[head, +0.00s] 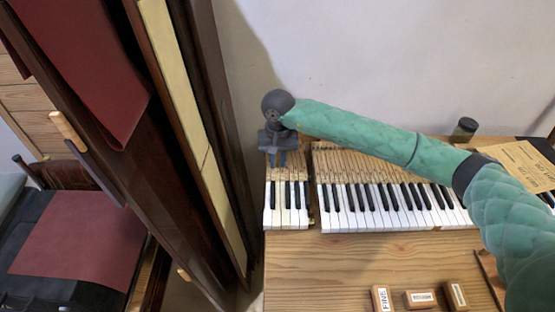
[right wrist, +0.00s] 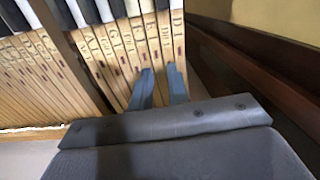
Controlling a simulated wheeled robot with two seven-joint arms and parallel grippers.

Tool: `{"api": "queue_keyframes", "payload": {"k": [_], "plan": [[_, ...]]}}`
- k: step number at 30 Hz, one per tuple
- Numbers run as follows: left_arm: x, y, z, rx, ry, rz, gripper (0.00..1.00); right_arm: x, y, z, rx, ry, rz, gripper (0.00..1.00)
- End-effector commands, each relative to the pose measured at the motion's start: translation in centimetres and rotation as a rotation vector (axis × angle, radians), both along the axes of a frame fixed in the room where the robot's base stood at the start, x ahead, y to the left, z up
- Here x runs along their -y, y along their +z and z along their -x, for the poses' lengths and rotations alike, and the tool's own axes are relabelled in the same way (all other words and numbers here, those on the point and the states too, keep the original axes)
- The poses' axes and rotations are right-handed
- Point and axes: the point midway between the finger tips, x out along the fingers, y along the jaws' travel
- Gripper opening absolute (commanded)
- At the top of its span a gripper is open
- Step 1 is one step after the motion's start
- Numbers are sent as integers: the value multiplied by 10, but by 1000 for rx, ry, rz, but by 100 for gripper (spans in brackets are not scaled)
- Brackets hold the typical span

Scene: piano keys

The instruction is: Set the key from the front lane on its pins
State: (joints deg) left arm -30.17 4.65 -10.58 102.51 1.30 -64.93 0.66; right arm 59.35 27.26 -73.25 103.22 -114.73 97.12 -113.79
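My right gripper (head: 277,165) points down over the rear wooden part of the short left block of keys (head: 289,200). In the right wrist view its two blue-grey fingers (right wrist: 160,72) stand on either side of a narrow labelled wooden key stick (right wrist: 154,48), close to its sides. I cannot tell whether they press on it. The sticks beside it lie in a row with stamped letters. Pins are too small to make out. My left gripper is not in view.
A longer block of keys (head: 395,206) lies to the right, past a narrow gap. Small labelled wooden blocks (head: 420,298) stand on the wooden bench (head: 320,270) in front. A dark jar (head: 464,129) and a paper sheet (head: 520,165) are at the back right. A tall dark wooden panel (head: 190,130) rises close on the left.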

Motion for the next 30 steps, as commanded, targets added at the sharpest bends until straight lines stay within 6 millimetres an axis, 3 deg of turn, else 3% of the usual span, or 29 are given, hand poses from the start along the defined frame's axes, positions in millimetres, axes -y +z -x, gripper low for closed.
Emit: {"api": "queue_keyframes", "payload": {"k": [17,30], "plan": [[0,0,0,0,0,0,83,0,1,0,0,0,0,17],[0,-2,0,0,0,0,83,0,17,0,1,0,1,17]]}}
